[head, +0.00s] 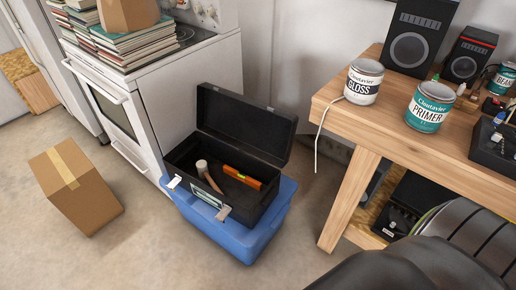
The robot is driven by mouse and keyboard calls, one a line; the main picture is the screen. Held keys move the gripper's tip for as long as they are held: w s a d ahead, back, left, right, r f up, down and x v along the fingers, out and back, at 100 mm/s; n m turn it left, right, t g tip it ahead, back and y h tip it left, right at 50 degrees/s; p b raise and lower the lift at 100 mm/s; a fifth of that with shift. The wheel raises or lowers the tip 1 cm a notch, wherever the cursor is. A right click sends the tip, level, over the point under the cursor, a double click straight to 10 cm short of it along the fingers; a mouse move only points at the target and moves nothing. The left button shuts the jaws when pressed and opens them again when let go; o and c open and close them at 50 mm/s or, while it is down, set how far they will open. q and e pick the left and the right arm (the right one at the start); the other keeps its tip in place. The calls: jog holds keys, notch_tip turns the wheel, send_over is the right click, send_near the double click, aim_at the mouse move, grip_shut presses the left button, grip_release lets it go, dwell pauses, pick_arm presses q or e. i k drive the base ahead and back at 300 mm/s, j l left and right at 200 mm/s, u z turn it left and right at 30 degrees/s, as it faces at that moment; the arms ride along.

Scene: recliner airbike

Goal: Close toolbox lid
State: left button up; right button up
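A black toolbox (185,160) sits on top of a blue plastic bin (240,238) on the floor, between the white stove and the wooden workbench. Its black lid (246,122) is open and stands up at the back. Inside lie a hammer (208,177) with a wooden handle and an orange level (242,178). Two light latches show at the front edge, one at each end. Neither of my grippers is in view.
A wooden workbench (345,200) on the right carries paint cans and speakers. A black recliner (420,268) fills the bottom right. A white stove (190,85) stands behind left. A cardboard box (75,186) lies on the open floor at left.

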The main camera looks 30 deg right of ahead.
aim_at(266, 132)
jog(key=z, duration=0.8)
